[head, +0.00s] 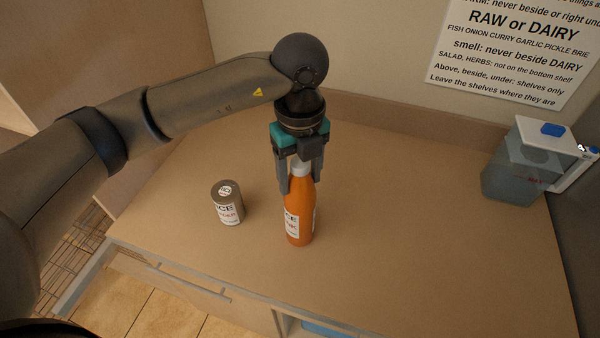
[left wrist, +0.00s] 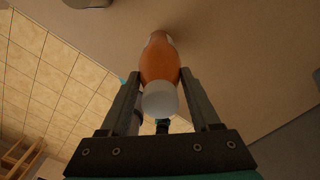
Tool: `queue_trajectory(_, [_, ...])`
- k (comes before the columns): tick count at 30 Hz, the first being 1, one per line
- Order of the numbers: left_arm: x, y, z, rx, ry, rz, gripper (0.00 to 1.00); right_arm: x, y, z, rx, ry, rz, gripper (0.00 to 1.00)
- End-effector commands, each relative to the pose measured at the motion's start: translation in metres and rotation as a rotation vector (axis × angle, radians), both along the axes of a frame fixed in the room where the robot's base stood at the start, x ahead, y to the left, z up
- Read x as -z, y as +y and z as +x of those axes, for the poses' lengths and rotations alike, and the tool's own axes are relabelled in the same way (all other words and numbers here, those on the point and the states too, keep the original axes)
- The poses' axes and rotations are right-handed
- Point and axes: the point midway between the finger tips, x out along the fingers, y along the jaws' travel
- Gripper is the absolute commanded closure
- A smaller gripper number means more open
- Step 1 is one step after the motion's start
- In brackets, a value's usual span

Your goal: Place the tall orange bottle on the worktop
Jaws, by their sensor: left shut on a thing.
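The tall orange bottle (head: 299,221) with a white cap and a white label is upright at the worktop (head: 400,235), near its front edge. I cannot tell whether its base touches the surface. My left gripper (head: 301,184) comes down from above and is shut on the bottle's upper part, below the cap. In the left wrist view the bottle (left wrist: 159,62) lies between the two fingers (left wrist: 160,90), cap towards the camera. My right gripper is not in view.
A grey can (head: 228,205) with a white label stands left of the bottle. A clear container with a white lid (head: 520,170) stands at the back right. A printed sign (head: 515,45) hangs on the back wall. The worktop right of the bottle is clear.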

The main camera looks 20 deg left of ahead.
Motion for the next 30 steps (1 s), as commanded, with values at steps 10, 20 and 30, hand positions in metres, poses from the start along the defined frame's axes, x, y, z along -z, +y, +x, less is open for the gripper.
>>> queue_trajectory(10, [0.002,0.0,0.0,0.0,0.0,0.0,0.2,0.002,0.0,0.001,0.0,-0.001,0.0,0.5])
queue_trajectory(20, [0.002,0.0,0.0,0.001,0.0,0.0,0.06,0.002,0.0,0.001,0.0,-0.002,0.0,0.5])
queue_trajectory(30, [-0.035,-0.001,0.001,0.002,-0.006,-0.002,0.06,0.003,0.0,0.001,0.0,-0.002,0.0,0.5])
